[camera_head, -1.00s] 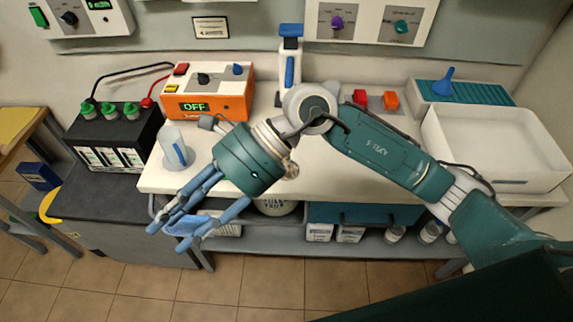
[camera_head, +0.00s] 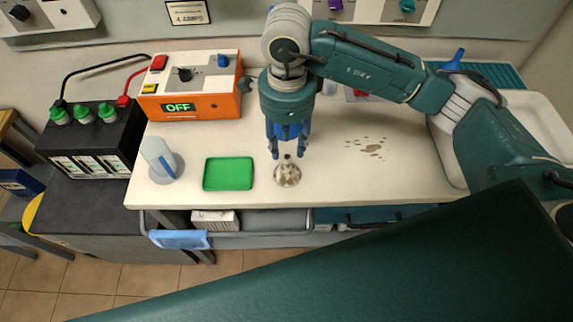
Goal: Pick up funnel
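A funnel (camera_head: 287,175), pale with brown and grey speckles, stands mouth down, spout up, near the front edge of the white worktop (camera_head: 330,190). My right gripper (camera_head: 288,152) points down directly above it, its blue fingers apart on either side of the spout tip. I cannot tell whether they touch the spout. A second, blue funnel-shaped thing (camera_head: 456,60) is at the back right by a teal rack, partly behind my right arm. My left gripper is not in view.
An orange charger (camera_head: 220,106) reading OFF stands behind. Brown stains (camera_head: 372,150) mark the worktop to the right. A white basin (camera_head: 545,115) is at far right.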

